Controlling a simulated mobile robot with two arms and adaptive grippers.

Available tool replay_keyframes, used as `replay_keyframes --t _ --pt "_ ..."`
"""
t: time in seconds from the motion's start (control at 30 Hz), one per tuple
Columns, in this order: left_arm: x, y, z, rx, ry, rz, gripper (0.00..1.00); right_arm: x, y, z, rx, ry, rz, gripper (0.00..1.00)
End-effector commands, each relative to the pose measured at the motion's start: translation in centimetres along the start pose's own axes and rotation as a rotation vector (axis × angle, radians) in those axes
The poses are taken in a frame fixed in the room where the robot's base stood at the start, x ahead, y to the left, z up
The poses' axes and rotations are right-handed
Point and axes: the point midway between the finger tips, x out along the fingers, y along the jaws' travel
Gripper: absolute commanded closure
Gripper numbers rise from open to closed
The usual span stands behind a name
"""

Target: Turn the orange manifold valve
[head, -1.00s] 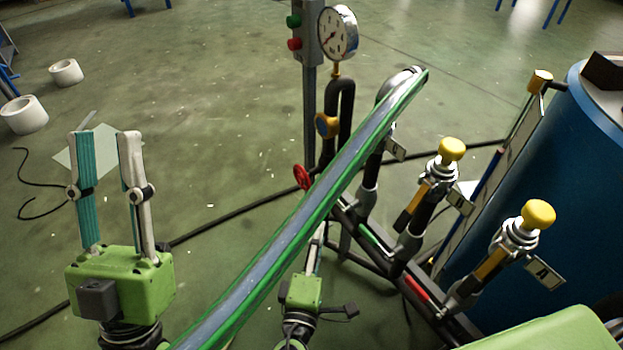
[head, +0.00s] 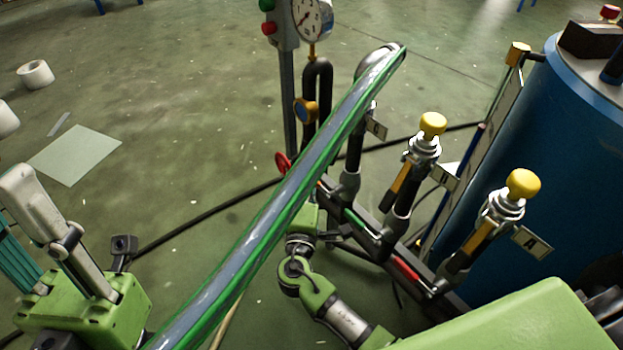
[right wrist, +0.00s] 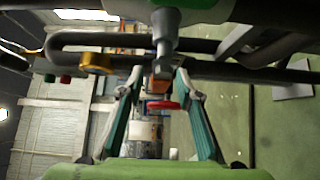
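An orange round fitting with a blue centre (head: 305,111) sits on the black U-shaped pipe below the gauge. It also shows as an orange-yellow ring in the right wrist view (right wrist: 97,62). A red handwheel (head: 283,162) is on the manifold just below it. In the right wrist view the red handwheel (right wrist: 162,105) and an orange block (right wrist: 159,84) appear between the spread fingers of my right gripper (right wrist: 158,73); contact cannot be told. In the head view that gripper's fingers are hidden behind the green-edged hose. My left gripper (head: 12,215) is open and empty at the left edge.
The green-edged hose (head: 270,215) crosses in front of the manifold. Two yellow-knobbed valves (head: 432,125) (head: 522,185) rise from branches on the right, beside a blue tank (head: 560,130). A black cable (head: 205,222) lies on the floor.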

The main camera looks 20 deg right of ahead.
Motion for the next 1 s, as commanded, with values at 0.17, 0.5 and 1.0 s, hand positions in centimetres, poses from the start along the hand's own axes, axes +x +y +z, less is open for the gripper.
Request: replay_keyframes --t 0.17,0.5,1.0 --pt "0.0 0.0 0.0 0.0 0.0 0.0 0.71 0.1 0.0 0.0 0.0 0.0 0.0 0.68" --pt "0.0 0.0 0.0 -0.001 -0.001 0.0 0.71 0.1 0.0 0.0 0.0 -0.001 0.0 1.0" --pt "0.9 -0.4 4.6 0.015 -0.218 -0.004 0.71 0.0 -0.1 0.0 -0.042 -0.001 -0.045 1.0"
